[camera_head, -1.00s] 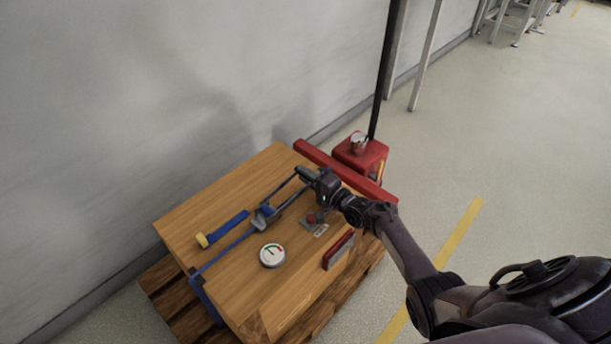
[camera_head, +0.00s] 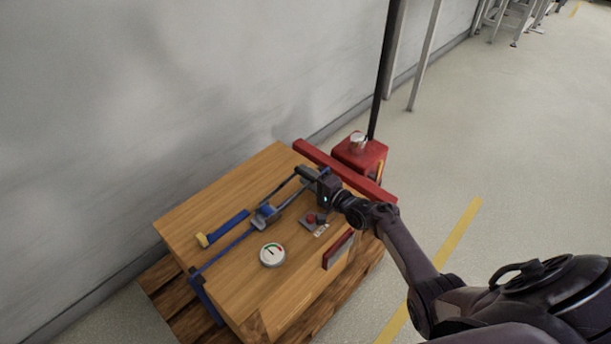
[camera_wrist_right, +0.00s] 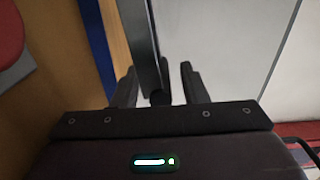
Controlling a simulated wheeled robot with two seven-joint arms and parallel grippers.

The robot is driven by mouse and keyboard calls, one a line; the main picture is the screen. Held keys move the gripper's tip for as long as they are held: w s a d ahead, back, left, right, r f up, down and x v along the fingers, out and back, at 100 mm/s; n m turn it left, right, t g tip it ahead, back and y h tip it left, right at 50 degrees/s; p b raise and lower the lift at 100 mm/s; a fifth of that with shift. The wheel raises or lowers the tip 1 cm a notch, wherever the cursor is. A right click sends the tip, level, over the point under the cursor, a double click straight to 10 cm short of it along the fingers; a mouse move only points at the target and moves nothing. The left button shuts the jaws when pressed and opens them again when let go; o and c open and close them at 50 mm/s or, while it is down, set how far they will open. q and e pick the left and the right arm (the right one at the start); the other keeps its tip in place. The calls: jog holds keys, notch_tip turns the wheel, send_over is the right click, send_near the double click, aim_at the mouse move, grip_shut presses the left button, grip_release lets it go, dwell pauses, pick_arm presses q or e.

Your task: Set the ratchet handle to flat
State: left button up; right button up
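The ratchet (camera_head: 266,213) sits on a blue strap across the wooden crate (camera_head: 225,275) in the head view. Its grey two-bar handle (camera_head: 284,194) extends toward the upper right and ends in a dark grip near my right gripper (camera_head: 314,177). In the right wrist view, the handle (camera_wrist_right: 145,45) runs between the two dark fingers of my right gripper (camera_wrist_right: 158,78). The fingers stand apart, with a clear gap on the handle's right side; contact on the left side is unclear. My left gripper is not in view.
A round gauge (camera_head: 272,254), a red button on a plate (camera_head: 314,222) and a red-edged block (camera_head: 339,250) are on the crate. A blue strap end with a yellow tip (camera_head: 203,240) lies left. A red beam (camera_head: 330,165) and red pallet-jack body (camera_head: 361,157) stand behind. A wall is at left.

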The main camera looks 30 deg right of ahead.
pick_arm(q)
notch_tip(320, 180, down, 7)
jog(key=p, duration=0.1)
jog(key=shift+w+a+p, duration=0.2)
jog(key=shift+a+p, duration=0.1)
jog(key=shift+p, duration=0.1)
pick_arm(e)
jog(key=v, duration=0.7)
jog(key=shift+s, duration=0.1)
